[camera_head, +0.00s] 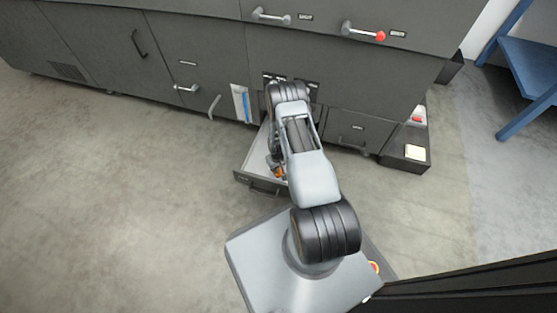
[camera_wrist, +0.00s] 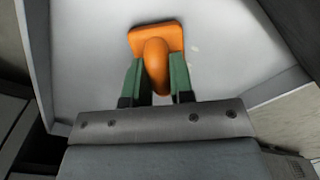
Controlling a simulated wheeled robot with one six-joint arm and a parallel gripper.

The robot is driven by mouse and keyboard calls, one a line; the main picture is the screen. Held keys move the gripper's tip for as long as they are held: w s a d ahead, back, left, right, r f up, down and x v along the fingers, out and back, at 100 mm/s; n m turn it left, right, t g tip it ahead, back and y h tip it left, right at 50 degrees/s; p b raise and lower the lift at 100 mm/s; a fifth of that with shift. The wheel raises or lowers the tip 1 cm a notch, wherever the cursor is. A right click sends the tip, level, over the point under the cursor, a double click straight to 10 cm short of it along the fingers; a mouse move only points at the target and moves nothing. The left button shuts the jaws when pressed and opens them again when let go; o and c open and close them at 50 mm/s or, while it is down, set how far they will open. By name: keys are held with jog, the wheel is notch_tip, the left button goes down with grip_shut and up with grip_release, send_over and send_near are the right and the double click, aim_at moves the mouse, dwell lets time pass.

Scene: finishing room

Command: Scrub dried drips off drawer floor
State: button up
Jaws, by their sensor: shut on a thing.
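The open drawer (camera_head: 252,160) sticks out low from the dark cabinet, with a pale floor inside. In the wrist view its pale floor (camera_wrist: 85,50) fills most of the picture. My gripper (camera_wrist: 158,80), with green fingers, is shut on the rounded handle of an orange scrubber (camera_wrist: 155,38). The scrubber's flat orange head lies against or just over the drawer floor; I cannot tell if it touches. A few faint light drips (camera_wrist: 193,58) show on the floor right of the scrubber. In the head view my arm hides much of the drawer.
The dark cabinet (camera_head: 200,62) with handles stands behind the drawer. The drawer's side walls (camera_wrist: 279,88) bound the gripper. A low dark box (camera_head: 405,160) with a pale pad is at the right, and a blue rack (camera_head: 527,70) farther right. The grey floor at left is clear.

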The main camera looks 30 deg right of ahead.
notch_tip(320, 180, up, 2)
jog(key=shift+w+d+r+p, duration=0.1)
jog(key=shift+r+p, duration=0.1)
jog(key=shift+p, duration=0.1)
jog(key=shift+a+r+p, duration=0.15)
jog(key=shift+r+p, duration=0.25)
jog(key=shift+r, duration=0.1)
jog(key=shift+a+r+p, duration=0.15)
jog(key=shift+r+p, duration=0.25)
jog(key=shift+r, duration=0.1)
jog(key=shift+r+p, duration=1.2)
jog(key=shift+r, duration=0.55)
